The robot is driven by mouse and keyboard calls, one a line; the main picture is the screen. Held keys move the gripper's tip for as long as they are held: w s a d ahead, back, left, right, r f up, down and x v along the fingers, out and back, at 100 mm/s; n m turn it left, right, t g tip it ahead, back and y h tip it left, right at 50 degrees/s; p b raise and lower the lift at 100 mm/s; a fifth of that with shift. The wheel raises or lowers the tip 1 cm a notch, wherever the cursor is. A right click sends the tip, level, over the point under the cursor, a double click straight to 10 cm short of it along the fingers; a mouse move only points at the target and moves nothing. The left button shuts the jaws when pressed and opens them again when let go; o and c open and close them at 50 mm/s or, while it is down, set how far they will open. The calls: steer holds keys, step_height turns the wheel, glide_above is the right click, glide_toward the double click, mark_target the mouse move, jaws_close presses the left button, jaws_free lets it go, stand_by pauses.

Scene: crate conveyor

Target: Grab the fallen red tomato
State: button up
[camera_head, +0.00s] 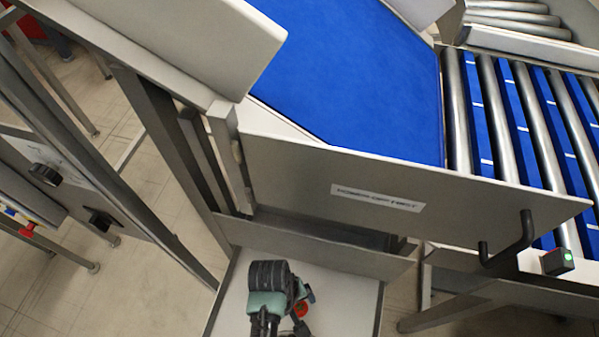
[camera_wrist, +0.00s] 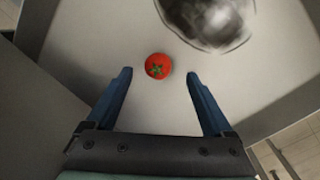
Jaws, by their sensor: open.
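The red tomato (camera_wrist: 158,66) with a green stem lies on a light grey tray surface (camera_wrist: 105,35) in the wrist view, just beyond and between my fingertips. My gripper (camera_wrist: 158,80) is open and empty, with one blue finger on each side and the tomato slightly ahead of them. In the head view the tomato (camera_head: 300,309) is a small red patch, mostly hidden behind my gripper (camera_head: 290,295). The tray (camera_head: 345,300) sits low, below the conveyor panel.
A dark, blurred round metallic thing (camera_wrist: 208,18) is close beyond the tomato. Tray walls rise at the left. A grey panel with a label (camera_head: 376,197) and a black handle (camera_head: 510,243) stands above the tray. The blue belt (camera_head: 355,75) and rollers (camera_head: 500,115) lie higher up.

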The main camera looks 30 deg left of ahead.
mark_target(298, 307)
steer(key=f, duration=0.3)
steer(key=f+b, duration=0.1)
steer(key=shift+w+d+f, duration=0.25)
steer(key=shift+w+f, duration=0.05)
steer(key=shift+w, duration=0.1)
jaws_close()
